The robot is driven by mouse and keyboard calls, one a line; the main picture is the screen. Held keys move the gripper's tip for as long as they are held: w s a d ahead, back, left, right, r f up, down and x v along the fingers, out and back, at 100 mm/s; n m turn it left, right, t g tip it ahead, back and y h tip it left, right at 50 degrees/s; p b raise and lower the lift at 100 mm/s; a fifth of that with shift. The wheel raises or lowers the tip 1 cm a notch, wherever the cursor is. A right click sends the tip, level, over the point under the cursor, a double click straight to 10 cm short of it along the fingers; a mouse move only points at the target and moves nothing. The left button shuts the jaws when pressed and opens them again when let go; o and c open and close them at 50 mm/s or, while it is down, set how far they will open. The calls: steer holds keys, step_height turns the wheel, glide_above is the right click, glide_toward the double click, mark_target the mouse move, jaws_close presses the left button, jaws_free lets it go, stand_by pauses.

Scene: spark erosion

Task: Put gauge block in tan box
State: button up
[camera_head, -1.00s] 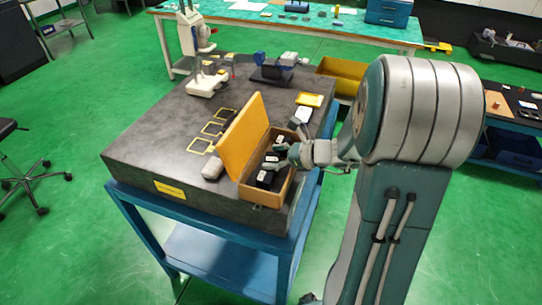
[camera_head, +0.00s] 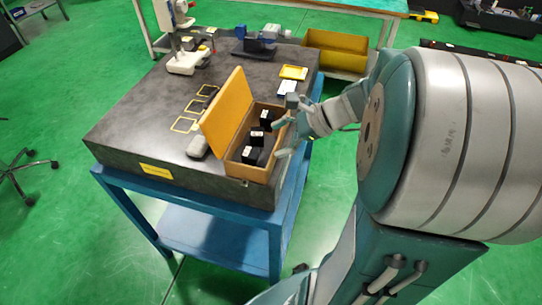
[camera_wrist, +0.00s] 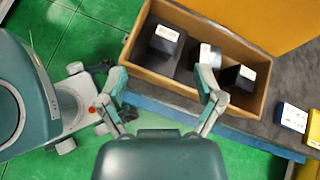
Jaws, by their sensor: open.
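The tan box (camera_head: 254,173) stands open at the front right of the dark stone table, its tan lid (camera_head: 228,113) raised on the left. Black blocks with white labels lie in it: a front one (camera_head: 252,155), a middle one (camera_head: 257,138) and a back one (camera_head: 266,119). Which one is the gauge block I cannot tell. In the wrist view the box (camera_wrist: 172,82) shows one black block (camera_wrist: 164,42) and another (camera_wrist: 241,77). My gripper (camera_head: 281,138) is open at the box's right edge, holding nothing visible. In the wrist view my gripper (camera_wrist: 161,82) has its fingers spread, the right one overlapping the box.
A grey rounded object (camera_head: 198,146) lies left of the box. Yellow outlined squares (camera_head: 185,125) mark the tabletop. A yellow tray (camera_head: 294,73) and a white-and-blue item (camera_head: 287,89) lie behind the box. A white instrument (camera_head: 187,55) stands at the back left.

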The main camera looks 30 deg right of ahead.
steer(key=s+a+r+n+h, duration=0.4)
steer(key=s+a+n+h, duration=0.4)
steer(key=n, duration=1.3)
steer(key=shift+s+a+r+h, duration=0.4)
steer(key=shift+s+a, duration=0.45)
steer(key=shift+s, duration=0.25)
steer(key=shift+a, duration=0.1)
